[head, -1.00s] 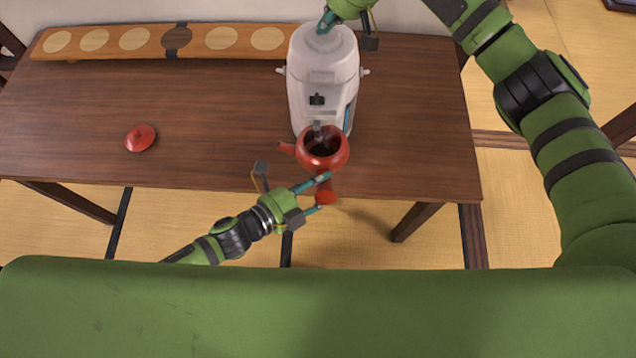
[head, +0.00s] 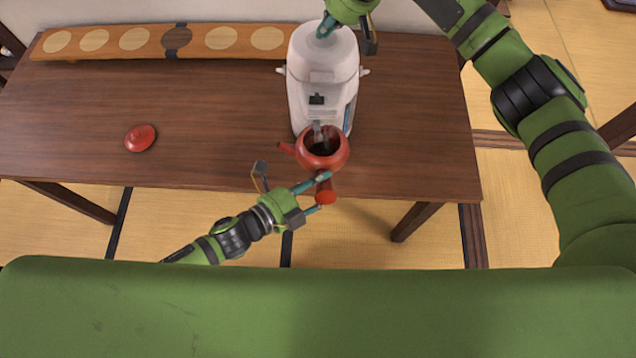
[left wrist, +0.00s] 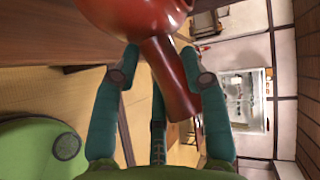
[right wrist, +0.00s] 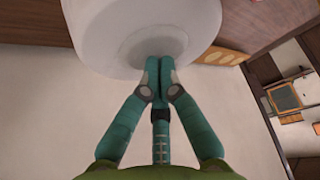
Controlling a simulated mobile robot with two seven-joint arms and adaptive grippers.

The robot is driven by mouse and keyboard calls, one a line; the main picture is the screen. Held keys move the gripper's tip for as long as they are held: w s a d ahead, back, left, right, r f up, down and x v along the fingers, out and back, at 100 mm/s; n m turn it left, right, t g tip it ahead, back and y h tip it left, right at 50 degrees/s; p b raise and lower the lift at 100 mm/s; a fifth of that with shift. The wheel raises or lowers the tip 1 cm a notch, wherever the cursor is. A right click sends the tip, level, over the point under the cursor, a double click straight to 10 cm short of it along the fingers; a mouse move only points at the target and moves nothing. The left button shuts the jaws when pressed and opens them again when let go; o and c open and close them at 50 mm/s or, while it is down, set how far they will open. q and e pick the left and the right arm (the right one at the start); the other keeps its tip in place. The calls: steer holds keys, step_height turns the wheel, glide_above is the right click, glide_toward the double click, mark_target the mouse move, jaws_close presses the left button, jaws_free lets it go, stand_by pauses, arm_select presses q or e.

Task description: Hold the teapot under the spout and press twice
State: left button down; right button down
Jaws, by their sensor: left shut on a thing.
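The red teapot (head: 335,162) is lidless, its dark opening facing up under the spout (head: 319,133) of the white dispenser (head: 308,92). My left gripper (head: 318,194) is shut on the teapot's handle, near the table's front edge. In the left wrist view the red handle (left wrist: 168,75) lies between the fingers. My right gripper (head: 327,26) is over the dispenser's top. In the right wrist view my right gripper's fingertips (right wrist: 159,75) are together at the round recessed area of the dispenser's top (right wrist: 135,50). Whether liquid flows is hard to tell.
The red teapot lid (head: 140,138) lies on the left of the brown wooden table (head: 215,120). A long wooden board (head: 200,41) with several pale discs and one dark disc lies along the back. The table between them is clear.

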steer(key=shift+s+f, duration=0.15)
steer(key=shift+f, duration=0.15)
steer(key=shift+r, duration=1.9)
arm_select(q)
steer(key=shift+w+r, duration=0.1)
arm_select(e)
steer(key=shift+w, duration=0.2)
steer(key=shift+r, duration=0.55)
step_height(320, 180, up, 5)
stand_by(0.4)
arm_select(q)
steer(key=s, duration=1.3)
arm_select(e)
steer(key=shift+f, duration=0.1)
stand_by(1.1)
